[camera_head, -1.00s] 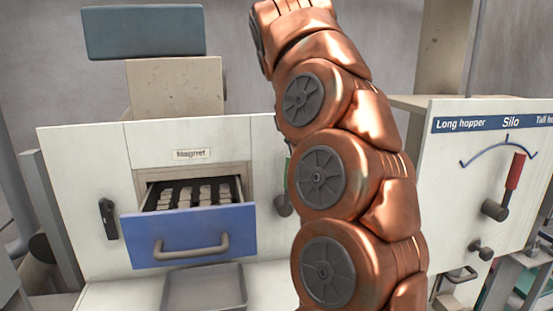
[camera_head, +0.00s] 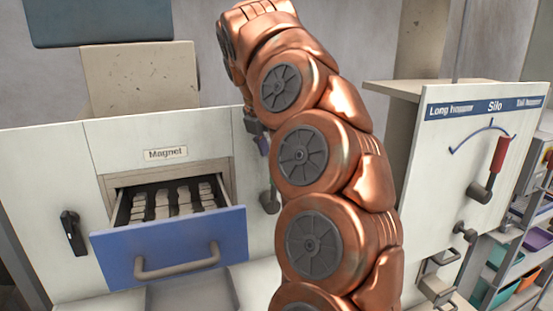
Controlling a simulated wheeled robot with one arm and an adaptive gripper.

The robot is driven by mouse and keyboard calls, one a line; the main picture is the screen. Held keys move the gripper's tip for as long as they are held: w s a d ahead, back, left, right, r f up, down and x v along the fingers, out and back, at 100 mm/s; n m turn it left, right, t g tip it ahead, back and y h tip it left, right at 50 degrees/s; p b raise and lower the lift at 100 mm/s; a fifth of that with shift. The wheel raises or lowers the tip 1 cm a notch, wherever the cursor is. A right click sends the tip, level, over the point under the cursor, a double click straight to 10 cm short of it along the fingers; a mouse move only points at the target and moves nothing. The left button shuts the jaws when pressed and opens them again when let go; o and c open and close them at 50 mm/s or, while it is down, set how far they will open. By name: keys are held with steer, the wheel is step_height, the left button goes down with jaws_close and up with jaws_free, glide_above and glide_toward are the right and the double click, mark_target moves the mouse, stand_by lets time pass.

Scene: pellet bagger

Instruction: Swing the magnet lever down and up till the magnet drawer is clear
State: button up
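The magnet drawer (camera_head: 190,248) has a blue front with a grey handle and stands pulled out of the white cabinet under the "Magnet" label. Inside it are dark slots and rows of bars with pale grey material (camera_head: 163,203) on them. A dark grey lever hub (camera_head: 269,199) sits on the cabinet right of the drawer. Its handle is mostly hidden behind my copper arm. A small part of my gripper (camera_head: 258,132) shows above that hub, left of the arm. Its fingers are hidden, so I cannot tell whether it holds the lever.
A black latch handle (camera_head: 73,232) is on the cabinet left of the drawer. A grey tray (camera_head: 190,296) lies below the drawer. The Silo panel (camera_head: 470,150) with a red-handled lever (camera_head: 490,172) stands at right. Shelves with coloured bins (camera_head: 508,268) are beyond it.

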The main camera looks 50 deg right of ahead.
steer(key=shift+x, duration=1.45)
steer(key=shift+c, duration=0.3)
jaws_close()
